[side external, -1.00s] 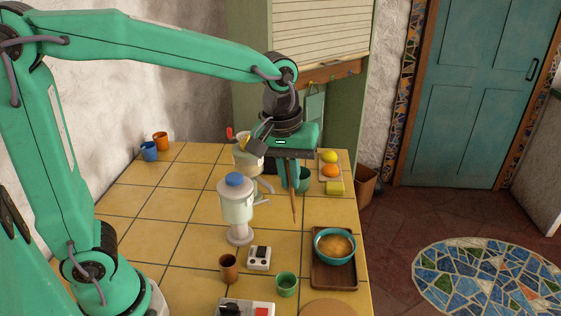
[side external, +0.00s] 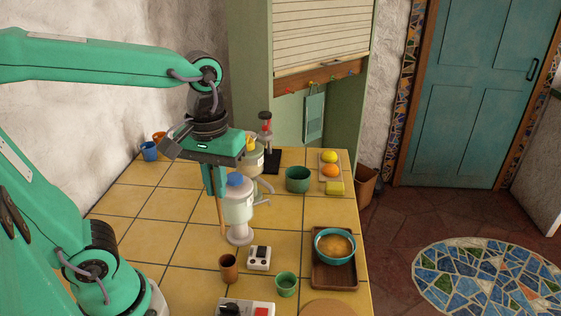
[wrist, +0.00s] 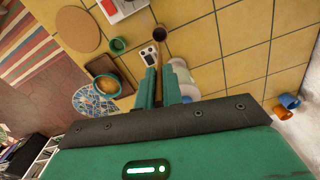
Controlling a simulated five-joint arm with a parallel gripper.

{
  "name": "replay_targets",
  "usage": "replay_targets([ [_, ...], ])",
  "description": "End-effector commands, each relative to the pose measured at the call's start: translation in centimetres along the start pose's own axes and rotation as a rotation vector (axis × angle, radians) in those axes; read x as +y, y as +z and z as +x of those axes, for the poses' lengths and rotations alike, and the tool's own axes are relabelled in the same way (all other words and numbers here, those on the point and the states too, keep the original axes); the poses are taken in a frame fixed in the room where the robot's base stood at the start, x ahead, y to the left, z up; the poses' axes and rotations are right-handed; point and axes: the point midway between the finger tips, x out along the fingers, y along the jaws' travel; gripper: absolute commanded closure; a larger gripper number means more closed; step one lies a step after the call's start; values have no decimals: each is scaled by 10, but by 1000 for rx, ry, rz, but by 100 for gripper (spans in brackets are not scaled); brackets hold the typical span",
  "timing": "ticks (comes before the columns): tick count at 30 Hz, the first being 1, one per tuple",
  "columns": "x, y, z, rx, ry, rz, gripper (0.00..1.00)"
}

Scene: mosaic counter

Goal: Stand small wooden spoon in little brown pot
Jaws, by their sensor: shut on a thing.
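My gripper (side external: 217,191) is shut on the small wooden spoon (side external: 222,217), which hangs downward from its fingers above the yellow tiled counter. In the side view the spoon is just left of the blue-topped container. The little brown pot (side external: 228,267) stands upright near the front of the counter, lower in the picture than the gripper and apart from the spoon. The wrist view shows the pot (wrist: 160,34) beyond the fingertips (wrist: 159,72), with part of the spoon (wrist: 158,60) between the fingers. The fingers hide the spoon's upper part.
A pale container with a blue top (side external: 238,211) stands close right of the spoon. A white switch box (side external: 259,257), a green cup (side external: 287,284) and a control box (side external: 246,307) surround the pot. A brown tray (side external: 330,277) holds a teal bowl (side external: 322,250).

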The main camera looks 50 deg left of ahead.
Motion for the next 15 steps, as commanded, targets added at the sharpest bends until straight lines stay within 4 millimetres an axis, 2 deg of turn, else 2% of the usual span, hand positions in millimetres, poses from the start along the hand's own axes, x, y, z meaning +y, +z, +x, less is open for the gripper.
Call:
replay_targets([
  [15, 0, 0, 16, -1, -1, 0, 100],
])
